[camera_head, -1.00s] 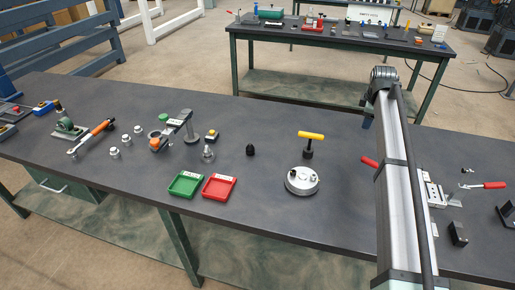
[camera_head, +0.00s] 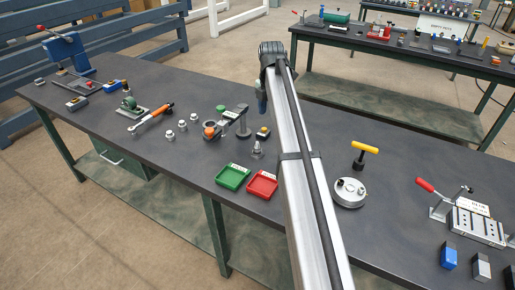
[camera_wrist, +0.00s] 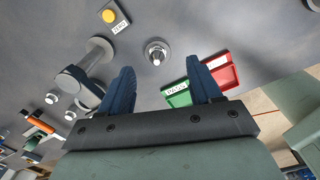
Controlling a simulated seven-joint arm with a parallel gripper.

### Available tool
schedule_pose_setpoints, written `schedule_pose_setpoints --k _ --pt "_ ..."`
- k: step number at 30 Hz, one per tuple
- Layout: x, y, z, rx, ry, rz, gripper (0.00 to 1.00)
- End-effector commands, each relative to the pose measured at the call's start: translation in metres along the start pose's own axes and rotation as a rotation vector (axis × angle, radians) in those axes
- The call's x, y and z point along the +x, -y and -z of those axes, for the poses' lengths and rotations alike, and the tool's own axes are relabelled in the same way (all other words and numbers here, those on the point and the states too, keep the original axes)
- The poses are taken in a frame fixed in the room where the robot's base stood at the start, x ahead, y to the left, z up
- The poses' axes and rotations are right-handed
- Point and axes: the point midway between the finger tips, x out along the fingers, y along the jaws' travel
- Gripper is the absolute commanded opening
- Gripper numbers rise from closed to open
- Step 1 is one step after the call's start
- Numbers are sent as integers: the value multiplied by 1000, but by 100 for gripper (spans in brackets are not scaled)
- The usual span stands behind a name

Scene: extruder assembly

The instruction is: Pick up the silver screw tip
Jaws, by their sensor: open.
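The silver screw tip (camera_head: 257,150) stands upright on the dark table, behind the red tray and just left of my arm in the head view. In the wrist view the screw tip (camera_wrist: 156,52) is seen from above, ahead of the fingertips and between their lines. My gripper (camera_wrist: 160,70) is open with nothing between its blue fingers. It is apart from the screw tip. In the head view, only a small blue part of the gripper end shows, beside the top of my arm.
A green tray (camera_head: 232,177) and a red tray (camera_head: 262,185) lie in front of the screw tip. A grey post on a stand (camera_head: 243,124) and a yellow button box (camera_head: 263,133) are close behind it. A round silver part (camera_head: 349,192) sits to the right.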

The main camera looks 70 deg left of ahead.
Motion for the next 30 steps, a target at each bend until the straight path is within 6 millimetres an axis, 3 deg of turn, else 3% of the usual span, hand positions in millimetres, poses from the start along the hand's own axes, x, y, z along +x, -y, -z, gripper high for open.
schedule_pose_setpoints --k 3,7,14,24,30 --pt "-4 -16 26 -73 -14 14 64" --pt "-4 -21 37 -104 -20 20 64" --pt "16 -20 38 -107 -22 22 64" --pt "71 -18 39 -105 -21 21 64" --pt "83 -18 39 -105 -20 20 64"
